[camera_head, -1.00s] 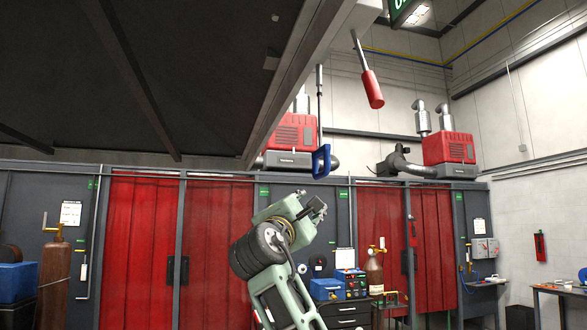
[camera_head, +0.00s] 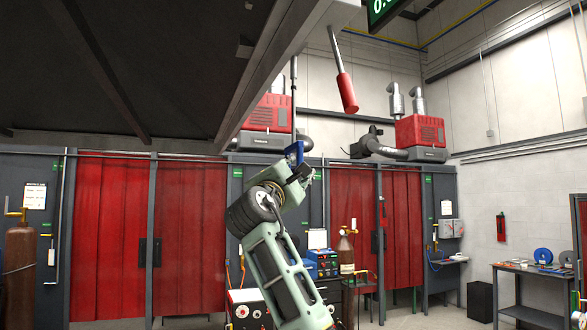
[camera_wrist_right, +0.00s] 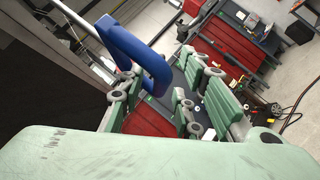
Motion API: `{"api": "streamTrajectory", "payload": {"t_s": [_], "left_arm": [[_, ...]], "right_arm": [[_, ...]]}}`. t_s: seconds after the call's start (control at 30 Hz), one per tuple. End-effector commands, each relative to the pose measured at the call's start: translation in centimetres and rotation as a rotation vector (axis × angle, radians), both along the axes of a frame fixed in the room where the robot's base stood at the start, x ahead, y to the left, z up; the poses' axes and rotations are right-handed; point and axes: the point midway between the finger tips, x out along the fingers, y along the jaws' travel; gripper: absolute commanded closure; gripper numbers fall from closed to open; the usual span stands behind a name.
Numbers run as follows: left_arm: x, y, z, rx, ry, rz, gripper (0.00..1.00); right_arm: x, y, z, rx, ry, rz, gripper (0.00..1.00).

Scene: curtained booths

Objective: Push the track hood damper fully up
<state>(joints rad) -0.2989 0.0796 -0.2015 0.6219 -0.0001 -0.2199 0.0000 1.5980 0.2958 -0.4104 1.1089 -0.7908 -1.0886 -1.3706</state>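A blue loop handle (camera_head: 294,153) hangs on a thin rod below the edge of the dark overhead hood. A red grip (camera_head: 347,93) on another rod hangs to its right; no label shows which one works the damper. My right gripper (camera_head: 303,173) is raised just below the blue handle in the head view. In the right wrist view, the blue handle (camera_wrist_right: 140,55) is in front of the green fingers, with its lower end over the gap between them. My right gripper (camera_wrist_right: 152,105) looks open. Contact cannot be told. My left gripper is not in view.
The dark hood (camera_head: 130,60) covers the upper left. Red booth curtains (camera_head: 110,240) line the back wall. A gas cylinder (camera_head: 347,250) and blue welding unit (camera_head: 324,264) stand behind my right arm. A workbench (camera_head: 530,285) is at right.

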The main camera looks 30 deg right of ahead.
Motion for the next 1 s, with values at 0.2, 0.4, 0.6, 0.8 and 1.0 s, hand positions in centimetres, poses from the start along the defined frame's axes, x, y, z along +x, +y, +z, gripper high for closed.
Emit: {"api": "streamTrajectory", "payload": {"t_s": [0.2,0.4,0.6,0.8,1.0], "left_arm": [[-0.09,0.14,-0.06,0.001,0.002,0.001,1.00],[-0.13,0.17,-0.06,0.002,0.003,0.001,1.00],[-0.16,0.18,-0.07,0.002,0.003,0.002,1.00],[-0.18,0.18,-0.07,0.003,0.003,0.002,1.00],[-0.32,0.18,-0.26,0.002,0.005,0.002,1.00]], "right_arm": [[-0.01,-0.01,-0.05,0.000,0.000,0.000,0.75],[-0.02,0.00,-0.05,0.000,0.000,0.000,0.93],[-0.03,0.01,-0.04,0.000,0.000,0.000,1.00],[-0.02,0.02,-0.02,0.001,-0.001,0.000,1.00],[-0.31,0.04,0.11,0.000,-0.004,0.001,1.00]]}}
